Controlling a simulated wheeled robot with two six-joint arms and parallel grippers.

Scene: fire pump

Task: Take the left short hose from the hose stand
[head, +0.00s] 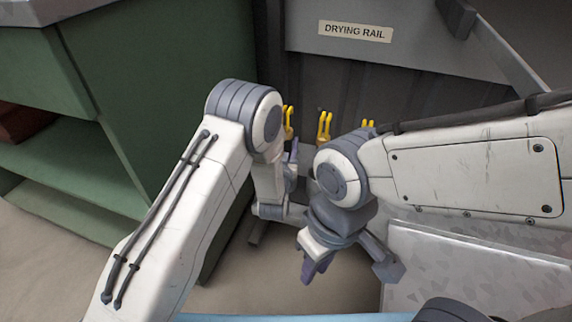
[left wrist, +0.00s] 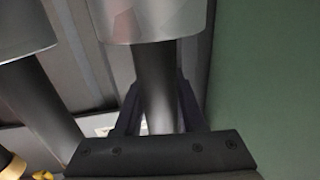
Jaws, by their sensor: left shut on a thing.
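In the left wrist view, a dark hose (left wrist: 158,85) with a bright metal coupling (left wrist: 152,18) stands between the fingers of my left gripper (left wrist: 160,100), which is shut on it. It is the hose closest to the green panel. A second dark hose (left wrist: 40,105) with a metal coupling (left wrist: 22,30) is beside it, outside the fingers. In the head view my left gripper is mostly hidden behind its own arm, near the rail, and the held hose cannot be made out. My right gripper (head: 348,272) is open and empty, pointing down in front of the rail.
Yellow hooks (head: 325,127) line the dark panel under the sign "DRYING RAIL" (head: 355,32). A green cabinet (head: 165,90) with shelves is close on the left. A light metal box (head: 470,270) is at lower right. Some bare floor (head: 245,285) shows between.

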